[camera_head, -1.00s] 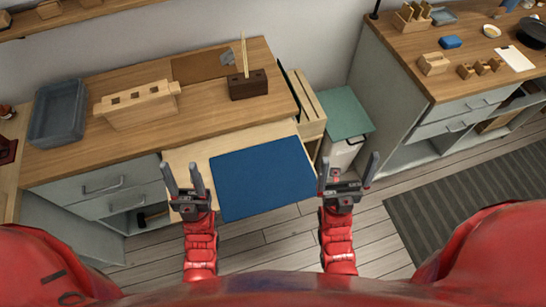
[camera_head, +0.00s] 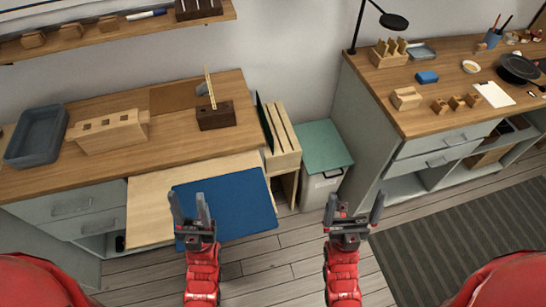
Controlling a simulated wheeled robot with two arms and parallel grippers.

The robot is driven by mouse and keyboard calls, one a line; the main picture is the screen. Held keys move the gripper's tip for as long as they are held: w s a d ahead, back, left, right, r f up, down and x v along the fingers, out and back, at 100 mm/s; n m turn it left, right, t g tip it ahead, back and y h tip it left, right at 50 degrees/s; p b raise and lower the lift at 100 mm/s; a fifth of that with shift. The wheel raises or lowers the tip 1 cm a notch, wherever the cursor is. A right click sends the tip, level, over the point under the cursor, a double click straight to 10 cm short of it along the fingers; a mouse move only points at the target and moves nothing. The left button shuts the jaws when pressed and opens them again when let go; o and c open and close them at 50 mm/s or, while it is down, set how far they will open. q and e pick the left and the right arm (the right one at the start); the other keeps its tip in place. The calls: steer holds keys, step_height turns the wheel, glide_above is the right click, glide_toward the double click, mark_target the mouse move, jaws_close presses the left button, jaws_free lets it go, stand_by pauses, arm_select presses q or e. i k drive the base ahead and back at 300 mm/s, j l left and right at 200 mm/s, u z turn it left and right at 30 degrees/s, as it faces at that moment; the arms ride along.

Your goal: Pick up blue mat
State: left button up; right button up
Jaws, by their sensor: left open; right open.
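The blue mat (camera_head: 236,203) lies flat on a pale pull-out board (camera_head: 148,206) at the front of the wooden counter. Its front edge reaches past the board's edge. My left gripper (camera_head: 190,212) is open and empty, and in the picture it overlaps the mat's left front part. I cannot tell whether it touches the mat. My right gripper (camera_head: 353,213) is open and empty, to the right of the mat and over the floor.
On the counter (camera_head: 60,170) are a grey tray (camera_head: 37,135), a wooden slotted block (camera_head: 110,130) and a dark holder (camera_head: 216,115) with sticks. A green-lidded bin (camera_head: 323,150) and a wooden crate (camera_head: 281,140) stand right of it. Open floor (camera_head: 285,250) lies in front.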

mark_target(240, 203)
steer(key=k+j+u, duration=0.2)
steer(key=k+j, duration=0.25)
steer(key=k+j+u, duration=0.25)
steer(key=k+j, duration=0.2)
steer(key=j, duration=0.1)
